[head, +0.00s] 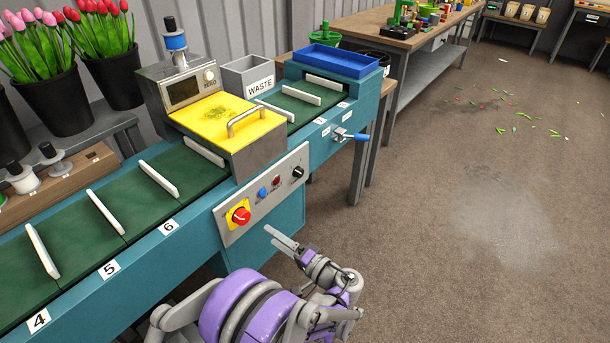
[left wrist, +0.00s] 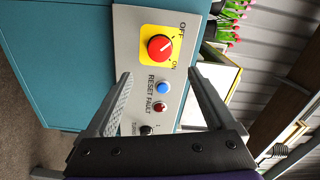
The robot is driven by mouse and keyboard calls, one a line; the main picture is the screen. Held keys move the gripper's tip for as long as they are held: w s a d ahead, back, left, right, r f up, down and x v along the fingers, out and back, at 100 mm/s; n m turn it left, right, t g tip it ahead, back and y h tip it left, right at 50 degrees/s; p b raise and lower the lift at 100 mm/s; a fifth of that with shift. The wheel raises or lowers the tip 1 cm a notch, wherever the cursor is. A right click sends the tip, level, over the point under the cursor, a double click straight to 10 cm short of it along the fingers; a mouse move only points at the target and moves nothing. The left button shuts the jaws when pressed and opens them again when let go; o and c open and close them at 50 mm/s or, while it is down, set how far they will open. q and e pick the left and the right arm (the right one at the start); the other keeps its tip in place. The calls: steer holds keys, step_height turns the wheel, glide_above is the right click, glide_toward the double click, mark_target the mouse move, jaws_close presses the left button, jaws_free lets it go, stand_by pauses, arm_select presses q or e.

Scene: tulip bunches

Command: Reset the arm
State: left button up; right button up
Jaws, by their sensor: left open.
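My left gripper (head: 283,240) is open and empty, in front of the machine's grey control panel (head: 270,214) and low in the head view. In the left wrist view its two fingers (left wrist: 159,74) spread on either side of the panel's buttons, apart from them as far as I can tell. The panel carries a red rotary switch (head: 241,215) on a yellow plate, a blue RESET button (left wrist: 162,88), a red FAULT button (left wrist: 160,107) and a black knob (head: 297,172). My right gripper is not in view.
The teal conveyor (head: 120,293) has a green belt with white dividers and numbered slots. A yellow-lidded unit (head: 216,117) stands over it, with a grey WASTE bin (head: 247,75) behind. Tulip pots (head: 52,103) stand at the left. The floor at right is open, with scattered clippings.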

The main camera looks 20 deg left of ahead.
arm_select(q)
steer(key=s+a+g+h, duration=0.3)
steer(key=s+a+h, duration=0.2)
steer(key=s+h, duration=0.45)
steer(key=s+d+n+h, duration=0.1)
steer(key=s+d+h, duration=0.35)
steer(key=s, duration=0.45)
steer(key=s+d+n+h, duration=0.1)
steer(key=s+d+h, duration=0.2)
steer(key=s+d, duration=0.35)
step_height(320, 180, up, 23)
steer(key=a+t+p, duration=0.1)
steer(key=p, duration=2)
steer(key=shift+a, duration=0.25)
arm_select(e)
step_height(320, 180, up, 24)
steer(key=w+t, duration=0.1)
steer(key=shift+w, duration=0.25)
arm_select(q)
steer(key=shift+r, duration=0.1)
